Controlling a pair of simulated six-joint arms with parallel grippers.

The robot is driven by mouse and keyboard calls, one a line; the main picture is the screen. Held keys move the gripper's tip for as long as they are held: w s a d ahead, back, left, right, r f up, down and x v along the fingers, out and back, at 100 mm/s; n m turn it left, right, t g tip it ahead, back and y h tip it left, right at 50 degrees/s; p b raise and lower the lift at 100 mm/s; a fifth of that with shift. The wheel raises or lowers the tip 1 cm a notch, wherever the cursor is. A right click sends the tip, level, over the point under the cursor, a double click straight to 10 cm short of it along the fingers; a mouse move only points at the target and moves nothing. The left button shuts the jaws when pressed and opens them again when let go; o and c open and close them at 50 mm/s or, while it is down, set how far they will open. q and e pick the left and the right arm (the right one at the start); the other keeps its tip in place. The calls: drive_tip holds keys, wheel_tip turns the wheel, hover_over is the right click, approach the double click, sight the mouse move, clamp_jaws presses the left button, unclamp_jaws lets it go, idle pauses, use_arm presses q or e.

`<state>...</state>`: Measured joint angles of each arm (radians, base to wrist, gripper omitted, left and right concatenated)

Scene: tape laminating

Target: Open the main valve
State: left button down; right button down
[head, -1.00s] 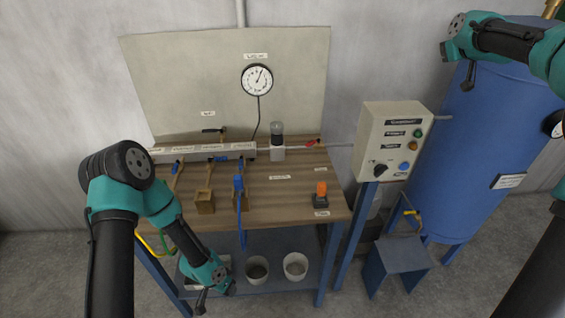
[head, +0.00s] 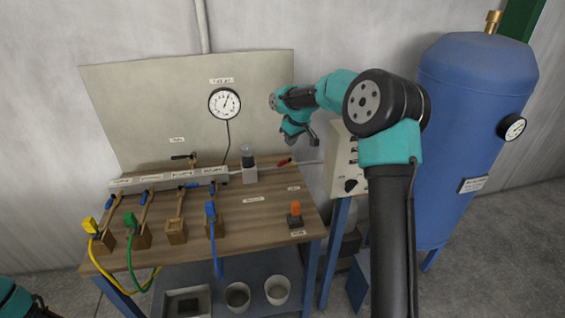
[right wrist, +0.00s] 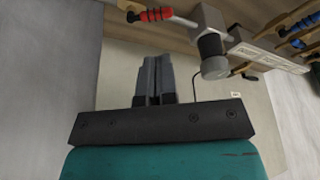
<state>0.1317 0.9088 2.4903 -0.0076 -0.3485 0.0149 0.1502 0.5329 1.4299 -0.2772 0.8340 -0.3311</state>
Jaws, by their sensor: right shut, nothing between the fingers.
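A valve with a red handle (head: 283,161) sits on the pipe at the back right of the workbench, right of the filter unit; I take it for the main valve, though its label is unreadable. The red handle also shows at the top of the right wrist view (right wrist: 152,15). My right gripper (head: 314,141) is in the air above and to the right of the red handle, apart from it. In the right wrist view its fingers (right wrist: 152,72) are together and empty. Only a piece of my left arm shows at the lower left; its gripper is out of view.
A filter unit (head: 249,168) stands beside the valve. A grey control box (head: 342,170) is close right of the bench, partly behind my right arm. Blue tank (head: 470,130) at right. Several hoses and tools, including an orange-topped item (head: 295,213), occupy the wooden benchtop (head: 262,228).

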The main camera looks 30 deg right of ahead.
sight(283, 163)
drive_tip(key=shift+s+d+f, duration=0.15)
drive_tip(key=shift+f, duration=0.25)
drive_tip(key=shift+s+d+f, duration=0.15)
drive_tip(key=shift+f, duration=0.25)
drive_tip(key=shift+f, duration=0.1)
drive_tip(key=x, duration=0.9)
drive_tip(key=shift+f, duration=0.4)
drive_tip(key=shift+d, duration=0.1)
